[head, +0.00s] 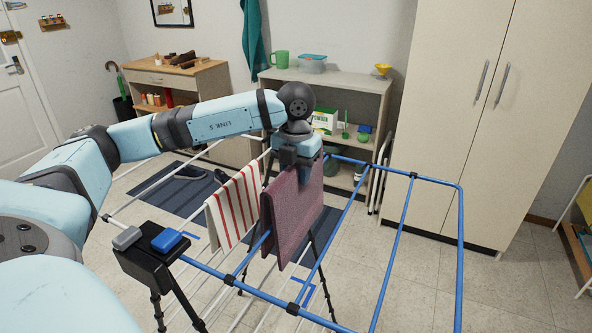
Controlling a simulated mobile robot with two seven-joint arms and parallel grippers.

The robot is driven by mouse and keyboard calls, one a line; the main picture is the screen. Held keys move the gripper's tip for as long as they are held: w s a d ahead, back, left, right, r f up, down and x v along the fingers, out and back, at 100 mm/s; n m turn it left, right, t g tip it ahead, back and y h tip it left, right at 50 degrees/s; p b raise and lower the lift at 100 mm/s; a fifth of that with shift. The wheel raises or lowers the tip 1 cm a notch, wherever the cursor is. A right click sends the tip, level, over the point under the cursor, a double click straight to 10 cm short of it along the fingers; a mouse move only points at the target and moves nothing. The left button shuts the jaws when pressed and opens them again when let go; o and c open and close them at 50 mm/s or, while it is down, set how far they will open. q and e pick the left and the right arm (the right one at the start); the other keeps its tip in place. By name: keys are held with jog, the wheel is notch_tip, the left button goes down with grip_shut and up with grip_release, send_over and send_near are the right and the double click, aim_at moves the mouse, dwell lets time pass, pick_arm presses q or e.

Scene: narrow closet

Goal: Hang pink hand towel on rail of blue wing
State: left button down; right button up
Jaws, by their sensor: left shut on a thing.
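The pink hand towel (287,218) is a dull mauve-pink cloth hanging down in two layers in the middle of the head view. My left gripper (306,174) is shut on its top edge from above. The blue wing (461,245) of the drying rack extends to the right, with several blue rails. The towel overlaps its innermost blue rail (256,246), which shows below the towel's left side. The towel's top looks higher than this rail; I cannot tell whether it rests on it. The fingertips are partly hidden. My right gripper is not in view.
A red-striped white towel (234,207) hangs on the white rails just left. A black rack hub (153,262) has a grey and a blue block on top. A shelf unit (345,82) stands behind, a tall cabinet (465,110) at right. The blue wing's outer rails are bare.

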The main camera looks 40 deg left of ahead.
pick_arm(q)
jog(key=shift+f+b, duration=0.95)
jog(key=shift+f, duration=0.65)
jog(key=shift+f+b, duration=0.5)
jog(key=shift+f, duration=0.25)
jog(key=shift+f+b, duration=0.5)
jog(key=shift+f, duration=0.25)
jog(key=shift+f+b, duration=0.5)
jog(key=shift+f, duration=0.3)
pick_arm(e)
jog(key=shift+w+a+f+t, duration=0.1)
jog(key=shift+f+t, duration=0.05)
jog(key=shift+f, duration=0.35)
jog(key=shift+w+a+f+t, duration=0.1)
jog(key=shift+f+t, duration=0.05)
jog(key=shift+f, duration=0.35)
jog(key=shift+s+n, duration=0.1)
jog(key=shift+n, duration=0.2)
pick_arm(q)
jog(key=c, duration=0.7)
grip_release()
jog(key=shift+f, duration=0.1)
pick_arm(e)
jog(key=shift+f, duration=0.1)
pick_arm(q)
jog(key=shift+o, duration=0.2)
